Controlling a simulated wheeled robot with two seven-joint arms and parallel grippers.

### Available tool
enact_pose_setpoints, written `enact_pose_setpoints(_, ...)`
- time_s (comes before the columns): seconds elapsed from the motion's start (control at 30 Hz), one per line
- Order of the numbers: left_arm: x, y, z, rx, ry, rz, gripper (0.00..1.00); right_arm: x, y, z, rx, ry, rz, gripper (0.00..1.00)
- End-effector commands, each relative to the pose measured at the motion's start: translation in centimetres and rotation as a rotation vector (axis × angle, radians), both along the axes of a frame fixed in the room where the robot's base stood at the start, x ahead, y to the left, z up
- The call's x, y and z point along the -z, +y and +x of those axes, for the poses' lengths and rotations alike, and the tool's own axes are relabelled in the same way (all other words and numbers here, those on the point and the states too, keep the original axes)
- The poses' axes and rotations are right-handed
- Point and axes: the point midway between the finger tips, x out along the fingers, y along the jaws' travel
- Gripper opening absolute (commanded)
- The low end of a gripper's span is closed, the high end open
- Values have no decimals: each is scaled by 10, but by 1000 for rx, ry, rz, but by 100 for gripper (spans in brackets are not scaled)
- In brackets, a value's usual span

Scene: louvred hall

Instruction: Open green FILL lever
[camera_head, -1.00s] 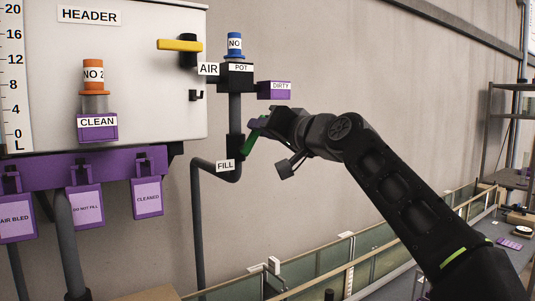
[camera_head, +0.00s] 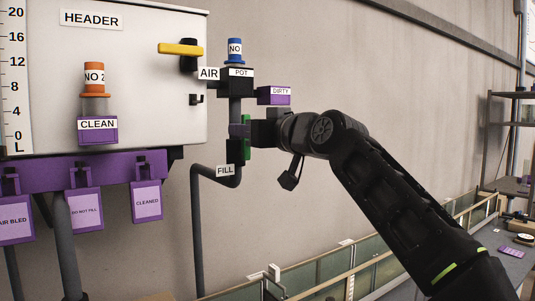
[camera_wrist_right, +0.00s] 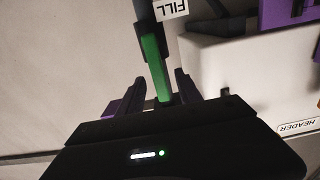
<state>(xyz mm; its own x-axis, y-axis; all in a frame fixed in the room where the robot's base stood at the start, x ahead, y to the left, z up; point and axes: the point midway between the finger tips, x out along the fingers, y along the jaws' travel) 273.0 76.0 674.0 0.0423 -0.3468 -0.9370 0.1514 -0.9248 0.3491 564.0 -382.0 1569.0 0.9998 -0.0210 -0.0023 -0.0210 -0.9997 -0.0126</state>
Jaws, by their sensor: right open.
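The green FILL lever (camera_head: 247,150) is on the black valve of the grey pipe, above the FILL label (camera_head: 225,170). It stands upright, about in line with the vertical pipe. My right gripper (camera_head: 241,131) is at the lever's upper part, coming from the right. In the right wrist view the green lever (camera_wrist_right: 154,62) runs between the two purple fingers of my right gripper (camera_wrist_right: 158,88). The fingers are open, with a gap on each side of the lever. My left gripper is not in view.
Just above the gripper are the purple DIRTY block (camera_head: 274,96) and the black POT fitting (camera_head: 237,82) with a blue NO cap (camera_head: 235,50). The white HEADER tank (camera_head: 130,60) with a yellow handle (camera_head: 180,49) is to the left. Bare wall lies behind my arm.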

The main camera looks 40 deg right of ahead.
Motion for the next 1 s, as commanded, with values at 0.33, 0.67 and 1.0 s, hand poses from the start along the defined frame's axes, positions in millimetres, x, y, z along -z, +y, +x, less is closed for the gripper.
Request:
enact_pose_setpoints(0.33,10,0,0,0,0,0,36,1,0,-18,0,-3,1,42)
enact_pose_setpoints(0.67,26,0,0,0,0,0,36,1,1,-60,1,-4,0,42)
enact_pose_setpoints(1.0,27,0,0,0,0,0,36,-1,1,-70,0,-1,1,42)
